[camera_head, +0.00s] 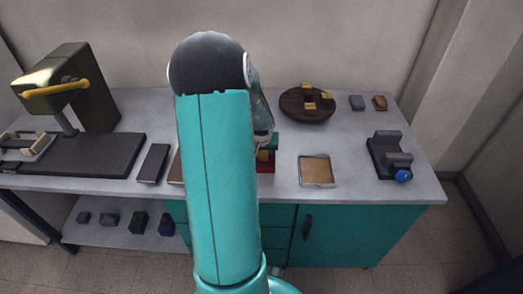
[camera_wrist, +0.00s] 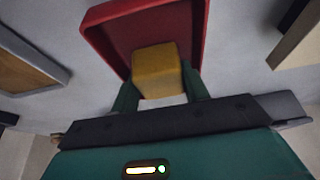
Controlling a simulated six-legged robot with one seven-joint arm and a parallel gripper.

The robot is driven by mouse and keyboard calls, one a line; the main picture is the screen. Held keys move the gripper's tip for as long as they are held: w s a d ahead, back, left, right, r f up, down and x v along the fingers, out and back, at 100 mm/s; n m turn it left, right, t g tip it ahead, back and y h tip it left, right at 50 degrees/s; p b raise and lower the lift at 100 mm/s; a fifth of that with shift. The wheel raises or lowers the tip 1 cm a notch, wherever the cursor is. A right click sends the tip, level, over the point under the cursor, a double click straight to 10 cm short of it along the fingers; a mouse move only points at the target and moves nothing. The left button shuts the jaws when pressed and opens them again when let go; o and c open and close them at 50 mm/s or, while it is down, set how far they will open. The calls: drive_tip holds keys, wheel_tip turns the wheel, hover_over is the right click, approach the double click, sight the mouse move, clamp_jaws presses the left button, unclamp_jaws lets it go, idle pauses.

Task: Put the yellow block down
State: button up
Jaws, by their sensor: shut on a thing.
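The yellow block (camera_wrist: 156,68) sits between the two green fingers of my gripper (camera_wrist: 158,88) in the wrist view, and the gripper is shut on it. A red tray (camera_wrist: 97,38) with a raised rim lies behind and around the block in that view. I cannot tell whether the block touches the tray floor. In the head view, my arm hides most of this spot; a bit of the yellow block (camera_head: 263,155) and of the red tray (camera_head: 267,168) shows at the arm's right side.
A square tan-lined tray (camera_head: 316,184) lies to the right. Behind it is a round wooden board (camera_head: 292,113) with several small yellow pieces. A black fixture (camera_head: 383,165) with a blue ball stands far right, and a dark press (camera_head: 90,95) with a yellow handle at left.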

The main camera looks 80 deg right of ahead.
drive_tip(key=shift+f, duration=0.25)
drive_tip(key=o, duration=0.7)
drive_tip(key=v, duration=1.2)
drive_tip(key=shift+a, duration=0.1)
drive_tip(key=shift+r, duration=0.1)
